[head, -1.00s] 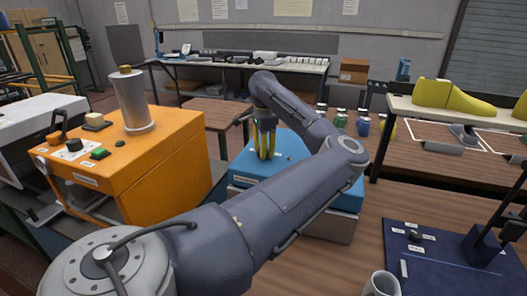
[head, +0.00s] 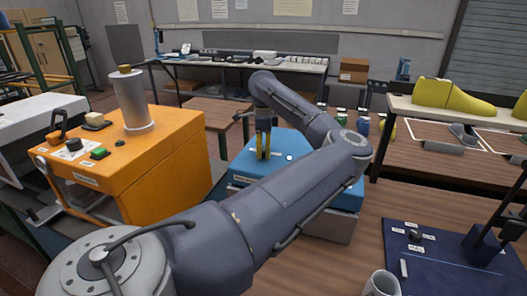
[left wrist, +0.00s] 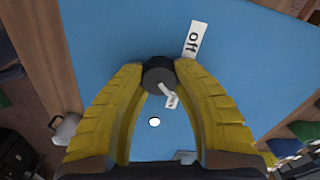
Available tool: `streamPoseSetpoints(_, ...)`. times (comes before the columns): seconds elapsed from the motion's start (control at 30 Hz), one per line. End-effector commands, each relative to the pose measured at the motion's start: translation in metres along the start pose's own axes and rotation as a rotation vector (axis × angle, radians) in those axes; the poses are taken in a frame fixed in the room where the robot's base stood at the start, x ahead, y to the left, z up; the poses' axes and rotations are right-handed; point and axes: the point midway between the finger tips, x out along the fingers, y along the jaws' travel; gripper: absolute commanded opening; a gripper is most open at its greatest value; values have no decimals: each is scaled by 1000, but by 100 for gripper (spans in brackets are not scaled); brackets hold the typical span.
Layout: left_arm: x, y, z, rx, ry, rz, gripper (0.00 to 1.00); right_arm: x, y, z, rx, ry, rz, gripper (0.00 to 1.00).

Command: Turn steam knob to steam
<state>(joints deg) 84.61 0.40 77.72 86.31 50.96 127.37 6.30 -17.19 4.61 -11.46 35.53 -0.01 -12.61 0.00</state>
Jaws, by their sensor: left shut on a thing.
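The blue box (head: 322,170) stands on the wooden table in the middle of the head view. My left gripper (head: 262,156) points down onto its top. In the left wrist view the yellow fingers (left wrist: 158,78) are shut on a round dark knob (left wrist: 157,72) on the blue surface. A white pointer or mark runs from the knob toward a small label (left wrist: 172,102), whose text I cannot read. A label reading "off" (left wrist: 194,40) lies beyond the knob. A bright white round spot (left wrist: 154,121) shows between the fingers, also in the head view (head: 289,157). My right gripper is not in view.
An orange machine (head: 140,165) with a metal cylinder (head: 131,100) stands at left. A dark blue panel (head: 440,262) and a white mug (head: 381,285) are at the lower right. A shelf with yellow shoe lasts (head: 452,97) is at the back right.

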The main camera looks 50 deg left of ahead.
Motion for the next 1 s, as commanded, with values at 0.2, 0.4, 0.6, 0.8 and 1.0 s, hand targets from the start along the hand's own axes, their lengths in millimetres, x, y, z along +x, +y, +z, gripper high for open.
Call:
streamPoseSetpoints(0.2,1,0,-4,3,6,0,0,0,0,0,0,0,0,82)
streamPoseSetpoints(0.4,1,0,-3,2,4,0,48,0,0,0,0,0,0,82)
streamPoseSetpoints(0.6,0,0,-2,0,2,1,58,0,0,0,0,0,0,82)
streamPoseSetpoints(0.8,-2,0,-1,0,2,0,58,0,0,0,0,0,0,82)
streamPoseSetpoints(1.0,-25,0,-2,0,4,-2,58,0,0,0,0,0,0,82)
